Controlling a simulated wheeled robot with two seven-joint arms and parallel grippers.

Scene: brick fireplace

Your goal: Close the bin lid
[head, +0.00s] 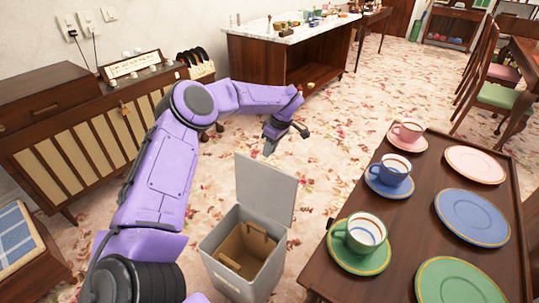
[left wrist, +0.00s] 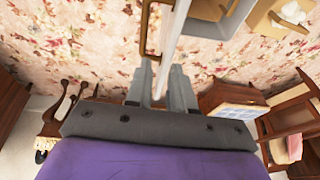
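The grey bin (head: 222,268) stands on the floor between my left arm and the tray table. Its lid (head: 265,190) is open and stands nearly upright at the far side of the bin. Brown material shows inside the bin. My left gripper (head: 285,140) is above and beyond the lid's top edge, with its fingers apart and nothing held. In the left wrist view, the lid (left wrist: 175,35) shows nearly edge-on as a pale strip running toward the gap between the fingers (left wrist: 160,88). I cannot tell whether they touch it. My right gripper is not in view.
A dark wooden table (head: 410,240) with cups, saucers and plates stands close to the bin's right. A long wooden cabinet (head: 60,150) is at the left. A marble-topped counter (head: 290,65) stands at the back. The flowered floor beyond the bin is clear.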

